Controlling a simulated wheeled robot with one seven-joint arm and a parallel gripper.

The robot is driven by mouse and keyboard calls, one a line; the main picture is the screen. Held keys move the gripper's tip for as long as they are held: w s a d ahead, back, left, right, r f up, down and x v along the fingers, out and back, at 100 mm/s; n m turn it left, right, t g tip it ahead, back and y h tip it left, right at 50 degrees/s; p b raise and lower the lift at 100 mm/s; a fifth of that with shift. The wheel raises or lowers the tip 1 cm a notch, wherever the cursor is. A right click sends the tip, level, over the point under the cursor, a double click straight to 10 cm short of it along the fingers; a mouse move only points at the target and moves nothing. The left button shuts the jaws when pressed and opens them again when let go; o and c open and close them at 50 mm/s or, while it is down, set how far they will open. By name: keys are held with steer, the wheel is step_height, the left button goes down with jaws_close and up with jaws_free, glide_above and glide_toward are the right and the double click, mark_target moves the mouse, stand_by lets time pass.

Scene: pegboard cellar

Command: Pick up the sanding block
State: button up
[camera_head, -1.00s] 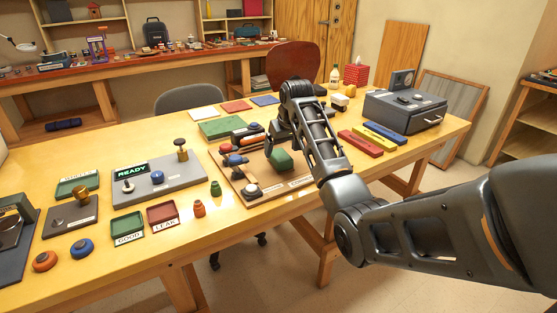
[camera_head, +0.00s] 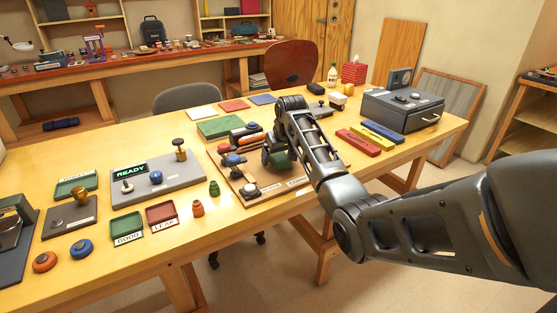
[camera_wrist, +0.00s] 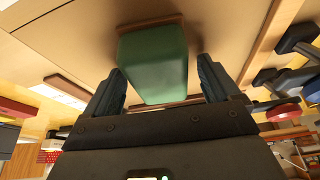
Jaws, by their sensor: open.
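The sanding block (camera_wrist: 153,62) is a green block with a brown edge. In the wrist view it sits in the gap between the two fingers of my gripper (camera_wrist: 160,82), which is open, with a finger on each side. A small gap shows beside each finger, so it is not gripped. In the head view my gripper (camera_head: 271,150) is low over the wooden tray (camera_head: 252,197) and partly hides the block (camera_head: 281,161).
Several tools with red, blue and dark handles (camera_head: 233,160) lie left of the block. Red, yellow and blue bars (camera_head: 371,138) and a grey drawer box (camera_head: 403,108) stand to the right. A grey panel marked READY (camera_head: 185,178) is further left.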

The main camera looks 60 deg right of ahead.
mark_target(278, 154)
steer(key=shift+f, duration=0.1)
stand_by(0.3)
steer(key=c, duration=1.1)
step_height(278, 154, up, 5)
steer(key=shift+w+f+b, duration=0.1)
steer(key=shift+f+b, duration=0.05)
steer(key=shift+b, duration=0.3)
steer(key=s+a+r, duration=0.2)
steer(key=s, duration=0.1)
steer(key=s+a+r, duration=0.2)
steer(key=s+a, duration=0.1)
steer(key=s+a+r, duration=0.2)
steer(key=s+r, duration=0.1)
steer(key=shift+s+a, duration=0.1)
steer(key=shift+a, duration=0.1)
steer(key=shift+f, duration=0.1)
